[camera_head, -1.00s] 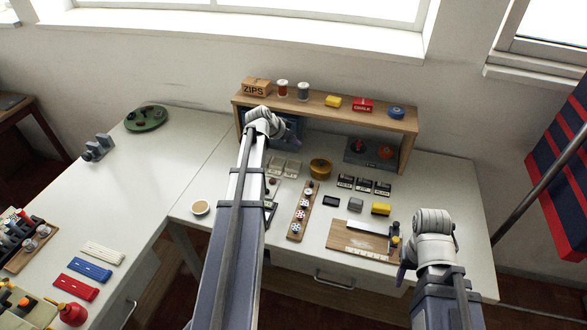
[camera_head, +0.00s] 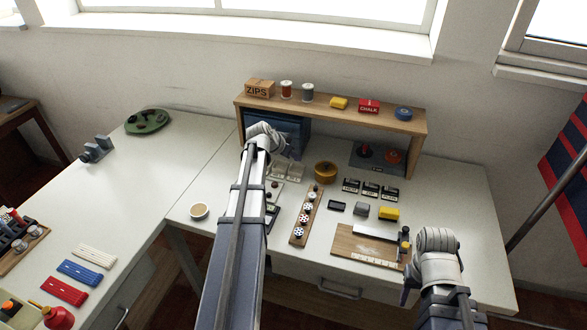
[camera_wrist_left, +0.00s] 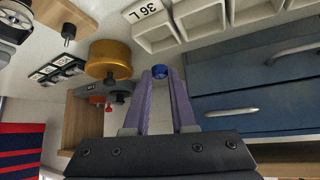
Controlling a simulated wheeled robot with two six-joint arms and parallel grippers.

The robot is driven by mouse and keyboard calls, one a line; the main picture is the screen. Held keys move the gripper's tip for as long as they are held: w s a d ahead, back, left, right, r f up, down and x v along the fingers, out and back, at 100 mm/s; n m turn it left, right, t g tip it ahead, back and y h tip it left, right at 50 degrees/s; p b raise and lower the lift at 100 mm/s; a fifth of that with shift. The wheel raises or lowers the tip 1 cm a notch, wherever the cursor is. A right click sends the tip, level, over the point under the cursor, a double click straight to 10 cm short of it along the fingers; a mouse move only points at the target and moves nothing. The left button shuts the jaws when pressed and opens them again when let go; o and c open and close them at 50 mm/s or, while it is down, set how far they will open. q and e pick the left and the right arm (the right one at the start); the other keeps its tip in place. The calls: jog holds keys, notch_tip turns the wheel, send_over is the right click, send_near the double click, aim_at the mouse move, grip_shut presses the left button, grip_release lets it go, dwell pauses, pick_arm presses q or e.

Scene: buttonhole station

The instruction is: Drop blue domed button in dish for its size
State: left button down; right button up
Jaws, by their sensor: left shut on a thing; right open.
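The blue domed button (camera_wrist_left: 160,71) is pinched between the purple fingertips of my left gripper (camera_wrist_left: 160,76) in the left wrist view. White square dishes stand beside it: one tagged "36 L" (camera_wrist_left: 156,42), with another (camera_wrist_left: 201,22) alongside. The button appears just off the dishes, above the table; its exact height cannot be told. In the head view my left gripper (camera_head: 287,152) hangs by the dishes (camera_head: 296,173), partly hiding them, and the button is too small to make out. My right gripper (camera_head: 405,296) is open and empty near the front edge.
A yellow round tin (camera_head: 325,173) stands right of the dishes. A blue drawer unit (camera_wrist_left: 250,95) is close to my left gripper, under the wooden shelf (camera_head: 330,112). A wooden strip with buttons (camera_head: 300,232) lies in front.

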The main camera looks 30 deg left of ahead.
aim_at(293, 175)
pick_arm(q)
jog(key=shift+f+b, duration=1.8)
jog(key=shift+f, duration=0.1)
jog(key=shift+f+b, duration=0.55)
jog(key=shift+b, duration=0.1)
jog(key=c, duration=0.7)
grip_release()
jog(key=shift+c, duration=0.2)
jog(key=shift+r+p, duration=0.8)
jog(key=shift+r, duration=0.05)
jog(key=p+v, duration=0.8)
jog(key=v, duration=0.3)
jog(key=shift+s+r+p, duration=0.1)
jog(key=shift+s+p, duration=0.25)
